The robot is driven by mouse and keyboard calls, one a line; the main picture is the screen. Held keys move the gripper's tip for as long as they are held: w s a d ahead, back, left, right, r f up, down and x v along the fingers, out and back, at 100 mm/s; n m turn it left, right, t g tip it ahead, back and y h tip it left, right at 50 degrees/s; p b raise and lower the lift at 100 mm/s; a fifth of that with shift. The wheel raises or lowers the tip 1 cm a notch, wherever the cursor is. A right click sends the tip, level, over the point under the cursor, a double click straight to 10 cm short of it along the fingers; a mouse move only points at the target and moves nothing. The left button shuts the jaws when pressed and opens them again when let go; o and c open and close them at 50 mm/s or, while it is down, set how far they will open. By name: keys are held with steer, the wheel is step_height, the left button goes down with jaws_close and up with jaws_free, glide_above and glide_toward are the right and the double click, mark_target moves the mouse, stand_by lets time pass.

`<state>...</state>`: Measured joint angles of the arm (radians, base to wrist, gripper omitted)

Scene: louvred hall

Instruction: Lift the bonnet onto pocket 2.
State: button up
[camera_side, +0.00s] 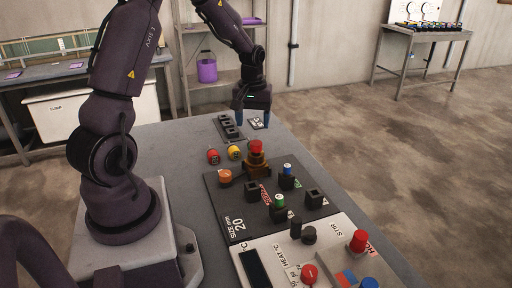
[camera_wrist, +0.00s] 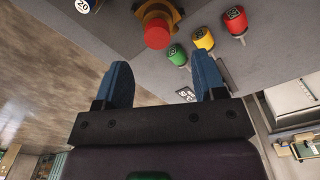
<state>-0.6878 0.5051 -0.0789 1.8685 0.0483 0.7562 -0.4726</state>
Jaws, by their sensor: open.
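My gripper (camera_side: 254,116) hangs over the far end of the grey bench, fingers down, open and empty. In the wrist view its two blue fingers (camera_wrist: 165,85) stand wide apart. Which thing is the bonnet I cannot tell for sure. Candidates are a red cap (camera_side: 213,156), a yellow cap (camera_side: 234,152) and a green cap (camera_wrist: 177,55), standing in a row in the wrist view.
A brown fitting with a red top (camera_side: 256,158) stands at the back of a black board (camera_side: 232,212) with sockets, an orange cap (camera_side: 225,176), and blue-topped (camera_side: 287,171) and green-topped (camera_side: 279,202) pieces. A white control panel (camera_side: 285,255) is nearest.

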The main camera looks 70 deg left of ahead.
mark_target(256, 143)
steer(key=n, duration=0.2)
steer(key=w+r+n, duration=0.1)
steer(key=shift+w+a+n, duration=0.1)
steer(key=shift+a+n, duration=0.15)
steer(key=shift+n, duration=0.15)
steer(key=shift+r+n, duration=0.1)
steer(key=shift+n, duration=0.9)
steer(key=shift+f, duration=5.05)
jaws_close()
